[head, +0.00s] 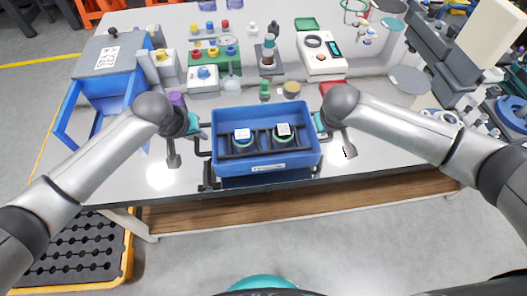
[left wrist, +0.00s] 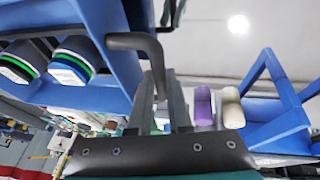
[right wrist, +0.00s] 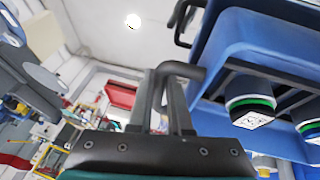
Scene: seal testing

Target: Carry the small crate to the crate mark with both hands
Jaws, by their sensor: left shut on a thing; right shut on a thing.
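The small blue crate (head: 266,179) is at the front middle of the table, with two dark, white-labelled jars (head: 243,140) (head: 283,134) inside behind a dark bar. My left gripper (head: 203,136) is shut on the crate's left black handle; the handle and fingers show in the left wrist view (left wrist: 158,95). My right gripper (head: 320,128) is shut on the right handle, also seen in the right wrist view (right wrist: 172,95). The crate looks about level. I cannot tell whether it touches the table. I cannot make out the crate mark.
A blue open box (head: 68,122) with a grey top stands at the left. Racks of colored-capped bottles (head: 208,50), a white device (head: 320,60) and a red tray (head: 333,86) lie behind the crate. The tabletop (head: 375,150) is bare right of the crate; its front edge is close.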

